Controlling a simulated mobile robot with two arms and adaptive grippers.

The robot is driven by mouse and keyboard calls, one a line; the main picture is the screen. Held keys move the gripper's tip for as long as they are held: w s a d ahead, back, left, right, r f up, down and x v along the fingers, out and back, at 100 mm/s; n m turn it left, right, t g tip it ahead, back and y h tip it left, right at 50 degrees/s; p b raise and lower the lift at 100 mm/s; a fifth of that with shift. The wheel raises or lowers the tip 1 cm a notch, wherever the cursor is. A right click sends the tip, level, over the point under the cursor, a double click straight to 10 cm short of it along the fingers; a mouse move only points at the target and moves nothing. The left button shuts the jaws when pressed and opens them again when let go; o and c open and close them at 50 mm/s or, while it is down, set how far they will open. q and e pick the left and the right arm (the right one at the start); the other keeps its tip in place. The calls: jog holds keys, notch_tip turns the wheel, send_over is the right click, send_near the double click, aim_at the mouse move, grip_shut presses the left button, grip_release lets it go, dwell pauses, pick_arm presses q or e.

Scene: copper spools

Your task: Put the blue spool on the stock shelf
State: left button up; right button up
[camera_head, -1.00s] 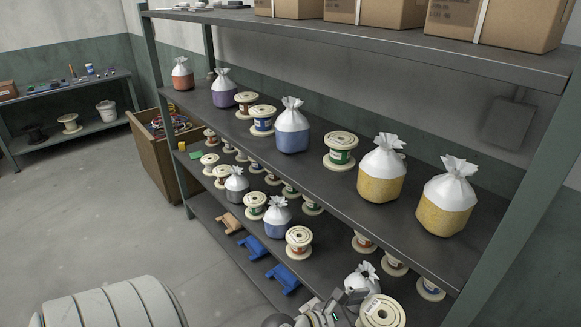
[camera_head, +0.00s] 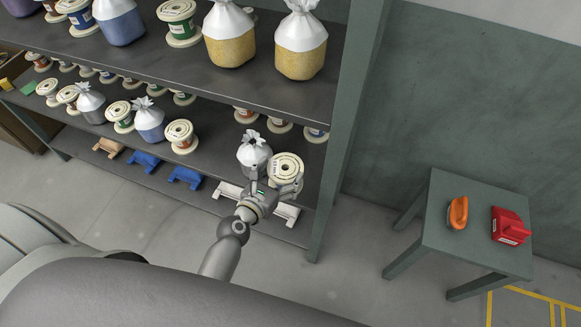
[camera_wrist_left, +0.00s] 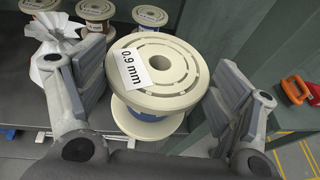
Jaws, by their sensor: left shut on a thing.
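The blue spool (camera_head: 287,165) has cream flanges. In the left wrist view (camera_wrist_left: 155,75) it shows blue winding and a "0.9 mm" label on its top flange. It is upright at the right end of the middle shelf board (camera_head: 220,160), by its front edge. My left gripper (camera_head: 277,187) reaches it from the front. Its fingers are on either side of the spool and shut on it. I cannot tell whether the spool touches the board. My right gripper is not in view.
A white-topped bag (camera_head: 254,152) stands close left of the spool. More spools stand behind, and yellow bags (camera_head: 229,45) are on the board above. A shelf post (camera_head: 342,130) is at right. A green table (camera_head: 440,225) holds an orange item (camera_head: 458,213) and a red item (camera_head: 508,226).

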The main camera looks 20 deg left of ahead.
pick_arm(q)
jog(key=w+f+b, duration=0.2)
jog(key=w+d+f+b, duration=0.1)
jog(key=w+f+b, duration=0.1)
jog(key=w, duration=0.1)
jog(key=w+f+b, duration=0.2)
jog(key=shift+w+d+f, duration=0.2)
jog(key=shift+d+f, duration=0.05)
jog(key=shift+d, duration=0.1)
jog(key=shift+w+f+b, duration=0.2)
jog(key=shift+f+b, duration=0.1)
jog(key=shift+b, duration=0.1)
jog(key=f+b, duration=0.3)
jog(key=shift+w+f+b, duration=0.15)
jog(key=shift+w+b, duration=0.05)
jog(key=shift+b, duration=0.1)
jog(key=shift+f, duration=0.15)
jog(key=o, duration=1.2)
jog(key=shift+c, duration=0.2)
